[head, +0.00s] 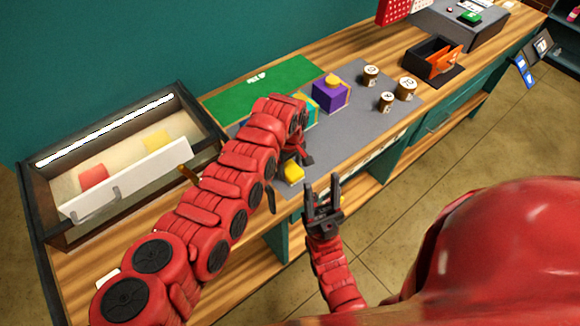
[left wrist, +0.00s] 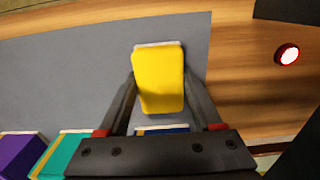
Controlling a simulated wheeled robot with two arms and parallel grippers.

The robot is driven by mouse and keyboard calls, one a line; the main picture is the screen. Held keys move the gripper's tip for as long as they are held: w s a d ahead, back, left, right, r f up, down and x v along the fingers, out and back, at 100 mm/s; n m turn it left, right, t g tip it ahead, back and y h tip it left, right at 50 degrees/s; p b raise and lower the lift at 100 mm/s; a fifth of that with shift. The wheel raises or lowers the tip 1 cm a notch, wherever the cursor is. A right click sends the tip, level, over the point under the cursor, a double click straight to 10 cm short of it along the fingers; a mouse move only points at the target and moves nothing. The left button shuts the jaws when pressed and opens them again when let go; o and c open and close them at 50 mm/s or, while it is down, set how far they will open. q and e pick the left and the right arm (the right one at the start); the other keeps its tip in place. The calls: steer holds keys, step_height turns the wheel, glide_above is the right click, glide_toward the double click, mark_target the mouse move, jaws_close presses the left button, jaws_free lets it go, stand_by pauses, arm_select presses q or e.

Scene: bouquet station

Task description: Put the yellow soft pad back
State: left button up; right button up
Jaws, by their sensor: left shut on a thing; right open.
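The yellow soft pad (head: 292,172) is a small yellow block at the front of the grey mat (head: 365,128). In the left wrist view the yellow pad (left wrist: 158,80) stands between the two dark fingers of my left gripper (left wrist: 159,76), which is shut on it. In the head view the left arm partly hides this gripper. My right gripper (head: 322,185) is open and empty, fingers upward, in front of the bench edge. The open-topped box (head: 40,218) at left has a pale floor with a red patch (head: 93,177) and a yellow patch (head: 157,140).
A purple block (head: 330,95) and a teal block (head: 311,111) stand on the mat beyond the left gripper. Several small round containers (head: 406,88) stand farther right, near an orange-fronted dark box (head: 448,62). A green mat (head: 262,88) lies behind.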

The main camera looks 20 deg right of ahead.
mark_target(290, 167)
arm_select(q)
steer(key=o, duration=1.3)
steer(key=shift+f, duration=0.1)
steer(key=shift+r, duration=0.2)
steer(key=shift+d+r, duration=0.1)
step_height(290, 167, up, 5)
steer(key=b, duration=0.3)
steer(key=shift+w+r, duration=0.15)
steer(key=shift+r, duration=0.05)
step_height(290, 167, up, 6)
steer(key=shift+r+b, duration=0.15)
steer(key=shift+b, duration=0.5)
